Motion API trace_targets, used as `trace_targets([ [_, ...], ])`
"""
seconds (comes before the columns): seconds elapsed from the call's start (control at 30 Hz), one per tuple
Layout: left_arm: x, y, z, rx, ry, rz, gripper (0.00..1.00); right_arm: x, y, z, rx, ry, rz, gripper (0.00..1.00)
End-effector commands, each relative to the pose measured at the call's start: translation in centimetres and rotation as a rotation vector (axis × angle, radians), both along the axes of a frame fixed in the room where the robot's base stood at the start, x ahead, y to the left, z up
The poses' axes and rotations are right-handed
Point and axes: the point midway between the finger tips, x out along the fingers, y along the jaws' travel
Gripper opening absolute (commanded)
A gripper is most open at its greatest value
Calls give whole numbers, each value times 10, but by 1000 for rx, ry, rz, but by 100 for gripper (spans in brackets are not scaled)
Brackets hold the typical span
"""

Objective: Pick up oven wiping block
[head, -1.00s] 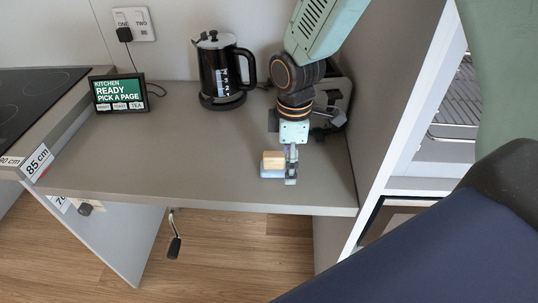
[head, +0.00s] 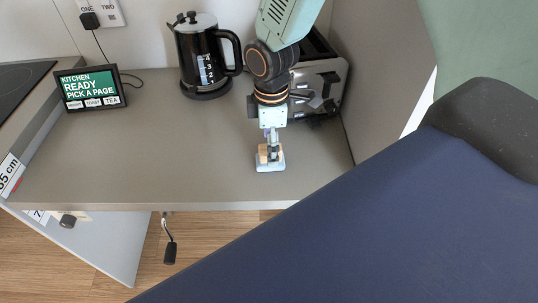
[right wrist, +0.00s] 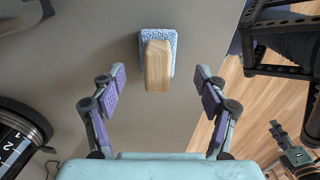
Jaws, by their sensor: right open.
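The wiping block (head: 271,166) lies on the counter near its front edge, with a pale blue pad below and a wooden grip on top. My right gripper (head: 272,148) points down over it. In the right wrist view the block's wooden grip (right wrist: 157,66) lies between the open fingers of the right gripper (right wrist: 160,73), with a clear gap on both sides. Part of the block is hidden behind the gripper in the head view. A small mint-coloured jointed part (right wrist: 294,155) at the right wrist view's lower right may be my left gripper; its jaws are unclear.
A black kettle (head: 203,62) and a small screen (head: 90,87) stand at the back left. A toaster (head: 330,72) stands behind the right gripper, near the side panel (head: 375,70). A crank (head: 169,250) hangs under the front edge. The counter's left middle is clear.

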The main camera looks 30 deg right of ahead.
Motion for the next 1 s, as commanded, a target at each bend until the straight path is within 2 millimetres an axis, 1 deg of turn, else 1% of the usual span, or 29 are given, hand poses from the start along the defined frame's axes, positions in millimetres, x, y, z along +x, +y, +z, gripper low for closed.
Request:
trace_targets([
  [0.03, 0, 0, -2, 0, 0, 0, 45, 0, -1, -9, 0, 2, -1, 74],
  [0.1, 0, 0, -4, 0, 0, -1, 45, 2, -2, -20, 0, 2, -1, 74],
  [0.23, 0, 0, -6, 0, 0, 0, 45, 3, -2, -36, 0, 1, 0, 74],
  [0.37, 0, 0, -6, 0, 0, 0, 45, 5, -1, -42, 0, -1, 0, 74],
  [0.57, 0, 0, -6, 0, 0, 0, 45, 6, -1, -42, 0, -1, 1, 74],
  [1.0, 0, 0, -6, 0, -1, 0, 45, 7, -1, -42, 0, -1, 1, 37],
])
